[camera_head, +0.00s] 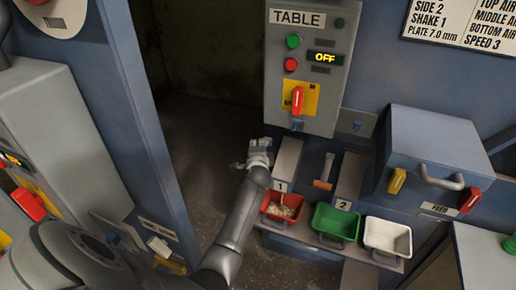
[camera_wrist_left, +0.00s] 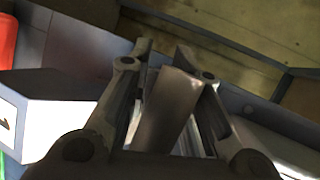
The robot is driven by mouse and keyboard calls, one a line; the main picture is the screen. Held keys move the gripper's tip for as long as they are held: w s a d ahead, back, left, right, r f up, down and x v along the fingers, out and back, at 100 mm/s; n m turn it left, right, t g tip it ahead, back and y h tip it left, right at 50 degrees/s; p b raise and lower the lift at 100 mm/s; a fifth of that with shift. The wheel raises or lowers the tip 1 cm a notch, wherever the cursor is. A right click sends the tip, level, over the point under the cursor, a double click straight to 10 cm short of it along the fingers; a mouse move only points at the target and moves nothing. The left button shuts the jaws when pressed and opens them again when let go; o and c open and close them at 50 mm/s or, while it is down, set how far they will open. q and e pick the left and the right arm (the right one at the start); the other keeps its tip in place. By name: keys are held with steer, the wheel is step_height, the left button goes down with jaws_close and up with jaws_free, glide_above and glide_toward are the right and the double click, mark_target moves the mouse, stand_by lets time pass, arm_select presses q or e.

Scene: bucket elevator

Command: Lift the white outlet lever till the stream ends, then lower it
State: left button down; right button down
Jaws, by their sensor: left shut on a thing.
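My left gripper (camera_head: 258,155) is at the left side of outlet chute 1 (camera_head: 287,158), below the TABLE control box. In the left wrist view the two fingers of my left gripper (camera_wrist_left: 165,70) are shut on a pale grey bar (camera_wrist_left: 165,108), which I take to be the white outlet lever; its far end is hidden. In the head view the gripper hides most of the lever. A red bin (camera_head: 281,219) under chute 1 holds pale pieces. A faint pale streak shows at the chute mouth; I cannot tell if material is flowing. My right gripper is not in view.
Chute 2 (camera_head: 350,176) has an orange-handled lever (camera_head: 324,171) beside it. A green bin (camera_head: 335,222) and a white bin (camera_head: 388,237) stand right of the red bin. The TABLE box (camera_head: 306,70) reads OFF. A blue post (camera_head: 150,130) stands to the left.

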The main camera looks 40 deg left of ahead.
arm_select(q)
steer(key=shift+w+a+r+t, duration=0.1)
steer(key=shift+w+r+t, duration=0.05)
steer(key=shift+r, duration=0.4)
steer(key=shift+w+a+r+t, duration=0.1)
steer(key=shift+w+r+t, duration=0.05)
steer(key=shift+r, duration=0.35)
steer(key=c, duration=1.3)
jaws_free()
steer(key=shift+f, duration=0.35)
steer(key=shift+s+d+r+p, duration=0.45)
steer(key=shift+r+p, duration=0.1)
steer(key=shift+p, duration=0.2)
steer(key=s+d+r+p, duration=0.5)
steer(key=s+p, duration=0.2)
steer(key=shift+s+d+r+p, duration=0.25)
steer(key=shift+d+p, duration=0.15)
